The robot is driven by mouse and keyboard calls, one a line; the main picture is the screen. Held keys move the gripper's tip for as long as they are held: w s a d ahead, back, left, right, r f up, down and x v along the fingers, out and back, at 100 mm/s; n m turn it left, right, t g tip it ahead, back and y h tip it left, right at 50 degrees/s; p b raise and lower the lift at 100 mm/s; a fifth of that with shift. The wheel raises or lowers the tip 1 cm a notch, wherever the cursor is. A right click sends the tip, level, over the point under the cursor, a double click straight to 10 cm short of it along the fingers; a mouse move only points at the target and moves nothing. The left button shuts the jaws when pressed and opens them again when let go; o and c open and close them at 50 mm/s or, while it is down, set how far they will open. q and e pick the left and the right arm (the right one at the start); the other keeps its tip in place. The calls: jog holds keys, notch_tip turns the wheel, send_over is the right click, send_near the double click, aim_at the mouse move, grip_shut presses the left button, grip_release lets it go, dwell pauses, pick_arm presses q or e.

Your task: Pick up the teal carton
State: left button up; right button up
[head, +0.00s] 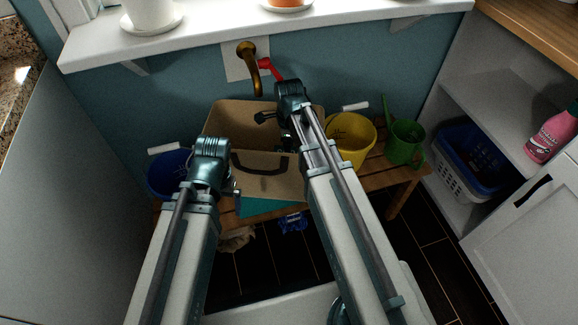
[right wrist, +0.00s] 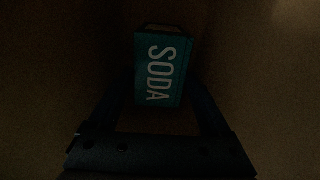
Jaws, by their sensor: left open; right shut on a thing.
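The teal carton (right wrist: 160,68) shows in the right wrist view, with white SODA lettering and a paler end at the top. It is inside the dim tan bin (head: 228,118), between the fingers of my right gripper (right wrist: 157,108), which is shut on it. In the head view the right arm reaches down into the bin and the carton is hidden. My left gripper (head: 235,188) is open and empty, in front of the bin at its left side.
The bin stands on a wooden bench (head: 398,192). A blue bucket (head: 168,175) is at its left; a yellow bucket (head: 352,140) and a green watering can (head: 404,142) are at its right. A brass tap (head: 252,70) and white sill (head: 225,32) are above. Shelves stand at right.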

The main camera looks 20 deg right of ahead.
grip_shut()
jog(key=shift+r, duration=0.15)
jog(key=shift+r+p, duration=0.5)
jog(key=shift+p, duration=0.15)
jog(key=s+r+p, duration=0.4)
jog(key=r+p, duration=0.9)
jog(key=shift+r+p, duration=0.35)
jog(key=shift+p, duration=0.05)
